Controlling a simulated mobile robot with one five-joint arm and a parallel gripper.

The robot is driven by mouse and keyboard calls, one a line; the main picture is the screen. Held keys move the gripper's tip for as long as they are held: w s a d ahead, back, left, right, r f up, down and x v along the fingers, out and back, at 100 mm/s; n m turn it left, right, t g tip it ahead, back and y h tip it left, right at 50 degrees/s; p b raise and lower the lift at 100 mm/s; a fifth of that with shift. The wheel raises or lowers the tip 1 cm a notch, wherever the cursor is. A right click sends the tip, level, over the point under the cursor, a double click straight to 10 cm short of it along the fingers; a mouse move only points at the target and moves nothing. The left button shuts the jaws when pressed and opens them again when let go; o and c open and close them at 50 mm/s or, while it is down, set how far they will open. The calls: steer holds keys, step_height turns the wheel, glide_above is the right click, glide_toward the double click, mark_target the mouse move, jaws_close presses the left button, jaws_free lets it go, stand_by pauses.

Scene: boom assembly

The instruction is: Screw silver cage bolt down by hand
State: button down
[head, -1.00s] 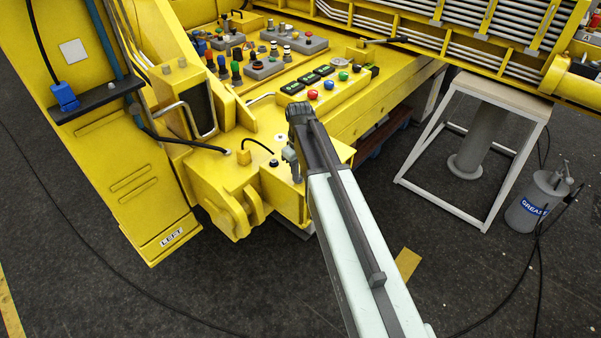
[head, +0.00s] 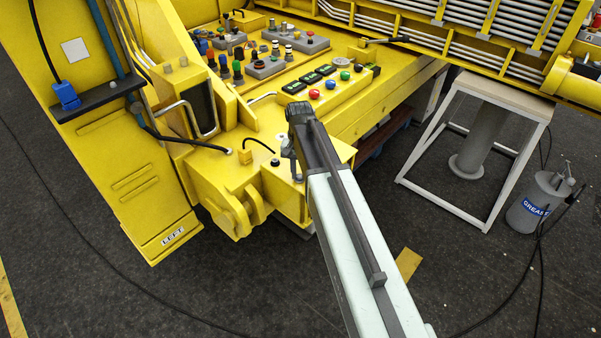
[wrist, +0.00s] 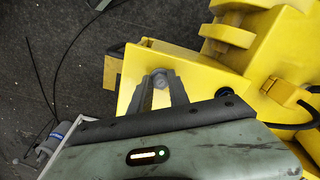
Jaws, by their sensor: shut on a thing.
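My gripper (head: 290,154) is at the front corner of the yellow machine frame (head: 278,188), pointing down at its top face. In the wrist view my gripper (wrist: 158,86) has its two grey fingers close together around a small round grey bolt head (wrist: 159,79). This looks like the silver cage bolt, and the fingers are shut on it. The bolt sits against the yellow surface, and its shank is hidden. In the head view the bolt is too small and covered to make out.
A black knob (head: 275,162) and a yellow block with a black cable (head: 245,156) are just left of my gripper. A control panel with coloured buttons (head: 330,85) lies behind. A white-framed stand (head: 470,205) and a grease can (head: 538,200) stand at right.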

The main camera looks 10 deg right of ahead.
mark_target(298, 176)
steer(key=m, duration=0.5)
steer(key=shift+w+a+m, duration=0.1)
steer(key=shift+w+m, duration=0.15)
steer(key=shift+m, duration=0.05)
steer(key=m, duration=0.5)
steer(key=shift+w+a, duration=0.1)
steer(key=shift+m, duration=0.4)
steer(key=c, duration=1.2)
jaws_free()
steer(key=shift+c, duration=0.2)
steer(key=shift+r, duration=0.1)
step_height(298, 176, up, 8)
steer(key=p, duration=0.7)
steer(key=shift+p, duration=0.4)
steer(key=shift+f, duration=0.25)
